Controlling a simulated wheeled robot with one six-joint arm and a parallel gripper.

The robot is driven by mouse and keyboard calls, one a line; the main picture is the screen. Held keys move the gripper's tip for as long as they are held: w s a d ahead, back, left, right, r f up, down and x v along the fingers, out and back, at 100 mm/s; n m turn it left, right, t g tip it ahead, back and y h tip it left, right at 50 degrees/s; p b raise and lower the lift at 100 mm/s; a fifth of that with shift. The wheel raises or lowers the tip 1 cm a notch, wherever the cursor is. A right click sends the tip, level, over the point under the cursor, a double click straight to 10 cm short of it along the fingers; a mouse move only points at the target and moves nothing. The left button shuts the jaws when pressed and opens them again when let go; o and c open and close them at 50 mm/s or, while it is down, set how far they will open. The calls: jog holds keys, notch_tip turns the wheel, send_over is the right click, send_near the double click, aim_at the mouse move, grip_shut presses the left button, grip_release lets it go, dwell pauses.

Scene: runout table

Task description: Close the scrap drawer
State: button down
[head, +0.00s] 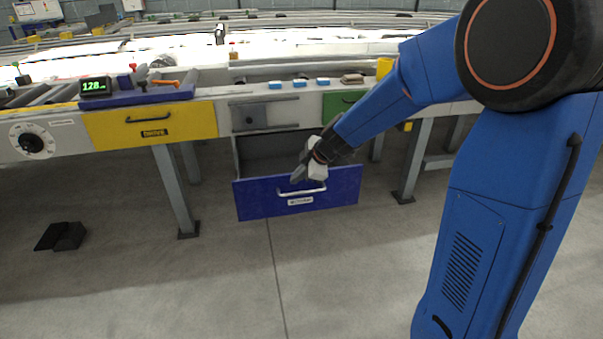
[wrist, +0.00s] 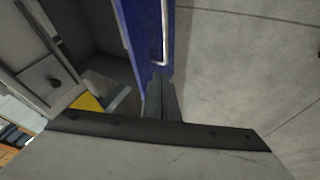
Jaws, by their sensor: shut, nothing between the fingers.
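The scrap drawer (head: 250,198) has a blue front with a pale bar handle (head: 302,190) and a white label. It stands pulled out under the table, and its grey inside shows behind the front. My gripper (head: 297,178) is shut and empty at the top of the drawer front, close to the handle. In the wrist view the shut fingers (wrist: 160,95) are beside the blue drawer front (wrist: 142,40), near one end of the handle (wrist: 163,40). I cannot tell whether they touch it.
A yellow drawer (head: 150,125) is at the left and a green drawer (head: 340,103) at the right, both shut. Table legs (head: 175,185) stand on either side. A black object (head: 62,236) lies on the floor at left. The floor in front of the drawer is clear.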

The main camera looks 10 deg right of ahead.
aim_at(282, 181)
jog(key=w+f, duration=0.1)
jog(key=w+a+f, duration=0.1)
jog(key=w, duration=0.1)
jog(key=w+f, duration=0.1)
jog(key=w, duration=0.1)
jog(key=shift+a+f, duration=0.3)
jog(key=shift+w, duration=0.6)
jog(key=shift+w, duration=0.1)
jog(key=w, duration=2.9)
